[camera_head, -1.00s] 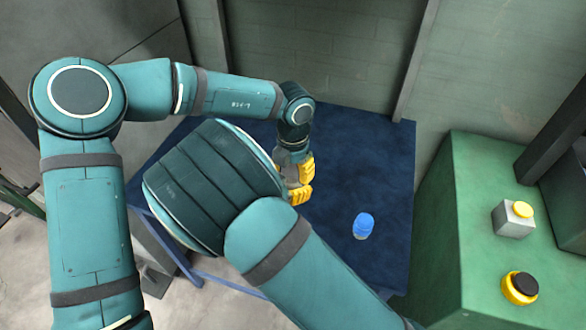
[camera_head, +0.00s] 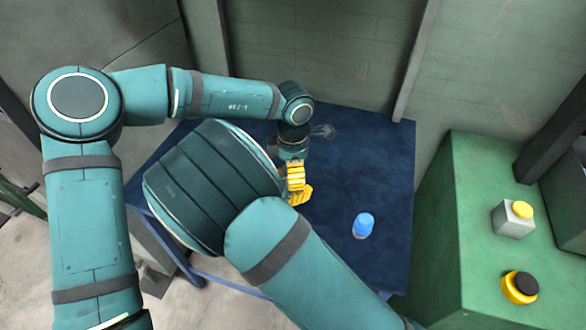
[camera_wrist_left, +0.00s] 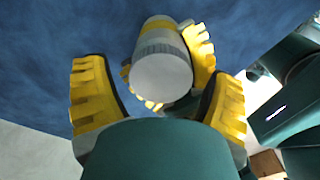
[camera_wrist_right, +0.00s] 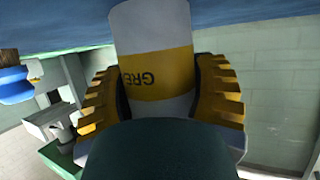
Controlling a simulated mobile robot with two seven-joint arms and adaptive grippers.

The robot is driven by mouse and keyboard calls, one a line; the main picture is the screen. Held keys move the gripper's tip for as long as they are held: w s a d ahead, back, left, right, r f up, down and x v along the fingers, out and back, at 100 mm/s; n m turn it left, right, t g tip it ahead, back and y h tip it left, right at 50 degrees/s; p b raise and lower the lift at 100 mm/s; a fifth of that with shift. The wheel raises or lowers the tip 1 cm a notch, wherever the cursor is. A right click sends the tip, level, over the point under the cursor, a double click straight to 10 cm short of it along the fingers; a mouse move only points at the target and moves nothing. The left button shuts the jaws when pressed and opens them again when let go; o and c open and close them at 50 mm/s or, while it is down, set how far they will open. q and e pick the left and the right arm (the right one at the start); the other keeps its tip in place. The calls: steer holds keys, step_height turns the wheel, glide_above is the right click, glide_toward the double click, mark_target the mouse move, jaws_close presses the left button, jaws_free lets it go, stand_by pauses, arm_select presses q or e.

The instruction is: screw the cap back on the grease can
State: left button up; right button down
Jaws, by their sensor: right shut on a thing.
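The grease can (camera_wrist_right: 155,70) is white with a yellow band and part of its lettering shows upside down in the right wrist view. My right gripper (camera_wrist_right: 160,95) is shut on its sides. In the left wrist view, a round grey cap with a ribbed edge (camera_wrist_left: 161,80) covers the can's near end, with the yellow band beyond; I cannot tell how tightly it sits. My left gripper (camera_wrist_left: 160,70) is open, one finger on either side of the cap, with gaps visible. In the head view, the left gripper (camera_head: 296,178) is above the table and my right arm hides the can.
A small blue bottle (camera_head: 363,225) stands on the dark blue table (camera_head: 375,165), right of the grippers. The wall closes off the back.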

arm_select(q)
steer(key=shift+r, duration=0.15)
steer(key=shift+r, duration=2.15)
steer(key=n, duration=0.2)
steer(key=r+n, duration=0.1)
steer(key=n, duration=0.5)
steer(key=shift+r, duration=0.4)
steer(key=n, duration=0.2)
steer(key=r+n, duration=0.1)
steer(key=n, duration=0.2)
steer(key=shift+r, duration=0.1)
steer(key=n, duration=0.2)
steer(key=r+n, duration=0.1)
steer(key=n, duration=0.1)
steer(key=shift+f, duration=0.1)
